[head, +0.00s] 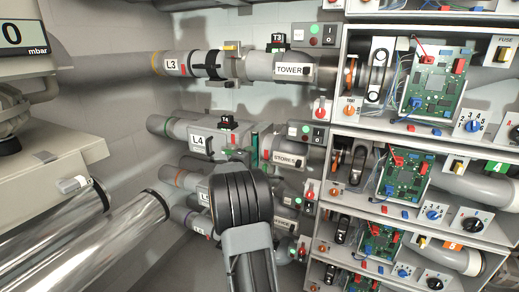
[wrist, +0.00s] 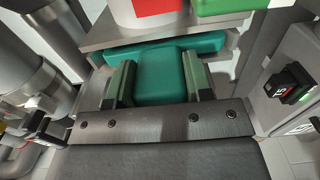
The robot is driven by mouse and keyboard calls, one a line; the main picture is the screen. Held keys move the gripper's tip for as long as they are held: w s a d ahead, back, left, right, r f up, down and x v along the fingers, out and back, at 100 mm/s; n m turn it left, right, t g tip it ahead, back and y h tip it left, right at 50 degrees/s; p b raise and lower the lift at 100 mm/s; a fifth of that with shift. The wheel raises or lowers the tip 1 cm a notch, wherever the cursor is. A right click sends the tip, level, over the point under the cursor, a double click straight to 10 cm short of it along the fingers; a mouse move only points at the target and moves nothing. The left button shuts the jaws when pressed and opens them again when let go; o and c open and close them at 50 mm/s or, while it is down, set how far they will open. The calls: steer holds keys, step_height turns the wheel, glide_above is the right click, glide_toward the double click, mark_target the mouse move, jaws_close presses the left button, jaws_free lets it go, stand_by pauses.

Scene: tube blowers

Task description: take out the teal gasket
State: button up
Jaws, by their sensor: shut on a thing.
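The teal gasket (wrist: 160,72) shows in the wrist view, a flat teal piece with a wide part under a grey plate and a narrower tab toward me. My gripper (wrist: 159,82) is shut on this tab, with one greenish finger on each side. The wide part lies right beside the grey plate (wrist: 105,38); I cannot tell whether they touch. In the head view my arm reaches to the pipes near the L4 unit (head: 197,141) and hides much of that place. A thin dark green upright piece shows there, too small to identify.
A white and red part and a green block (wrist: 225,6) sit above the plate. The head view shows shelves with circuit boards (head: 436,85) at right.

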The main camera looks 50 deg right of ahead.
steer(key=shift+c, duration=0.7)
steer(key=shift+b, duration=0.6)
steer(key=shift+a, duration=0.35)
steer(key=shift+b+v, duration=0.85)
steer(key=shift+v, duration=0.3)
steer(key=shift+a, duration=0.15)
steer(key=b+v, duration=0.3)
steer(key=v, duration=0.4)
steer(key=shift+s+a+b, duration=0.15)
steer(key=shift+a+b, duration=0.2)
steer(key=shift+b, duration=0.05)
stand_by(0.4)
